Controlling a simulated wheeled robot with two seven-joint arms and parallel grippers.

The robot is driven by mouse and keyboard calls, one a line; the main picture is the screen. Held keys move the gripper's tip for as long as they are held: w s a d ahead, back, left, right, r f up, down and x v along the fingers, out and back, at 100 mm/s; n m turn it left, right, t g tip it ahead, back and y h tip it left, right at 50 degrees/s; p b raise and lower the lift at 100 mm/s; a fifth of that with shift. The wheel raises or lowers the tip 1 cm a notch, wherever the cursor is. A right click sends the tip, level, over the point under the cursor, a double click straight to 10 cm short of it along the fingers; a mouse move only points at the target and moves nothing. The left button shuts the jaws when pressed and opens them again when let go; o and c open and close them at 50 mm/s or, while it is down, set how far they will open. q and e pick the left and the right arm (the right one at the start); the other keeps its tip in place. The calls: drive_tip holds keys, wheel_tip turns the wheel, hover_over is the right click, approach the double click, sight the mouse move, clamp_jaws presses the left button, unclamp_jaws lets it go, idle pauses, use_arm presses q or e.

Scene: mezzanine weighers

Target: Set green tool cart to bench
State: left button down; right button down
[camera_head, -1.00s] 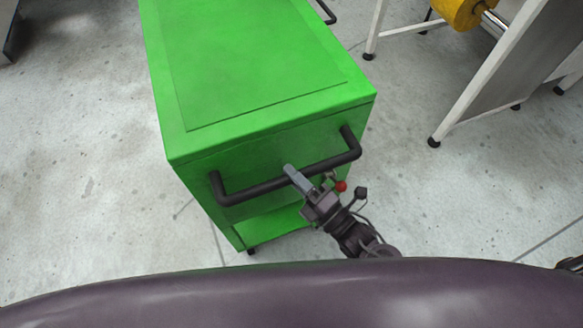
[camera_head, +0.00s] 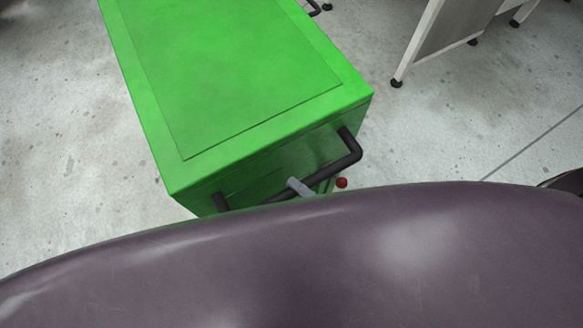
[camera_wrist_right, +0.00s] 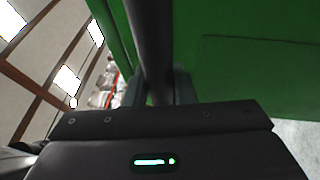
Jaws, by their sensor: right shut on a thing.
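The green tool cart (camera_head: 230,75) stands on the floor in front of me, its flat top showing in the head view. A black bar handle (camera_head: 334,172) juts from its near side. My right gripper (camera_head: 299,187) is shut on this handle; only its fingertips show above my own purple body, which hides the rest of the arm and the cart's lower part. In the right wrist view the handle (camera_wrist_right: 150,45) runs between the two fingers (camera_wrist_right: 160,92), with the cart's green side (camera_wrist_right: 240,60) beyond. My left gripper is not in view.
A white-framed bench or stand (camera_head: 440,45) stands at the upper right, with its black feet on the floor. Speckled grey floor (camera_head: 60,150) is clear to the left of the cart and to its right.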

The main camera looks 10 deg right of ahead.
drive_tip(key=shift+s+d+f, duration=0.1)
drive_tip(key=shift+s+d, duration=0.1)
drive_tip(key=shift+s, duration=0.35)
drive_tip(key=c, duration=1.2)
unclamp_jaws()
drive_tip(key=b+v, duration=0.2)
drive_tip(key=v, duration=0.5)
drive_tip(key=shift+s+d, duration=0.25)
drive_tip(key=shift+s, duration=0.05)
drive_tip(key=shift+s+f, duration=0.1)
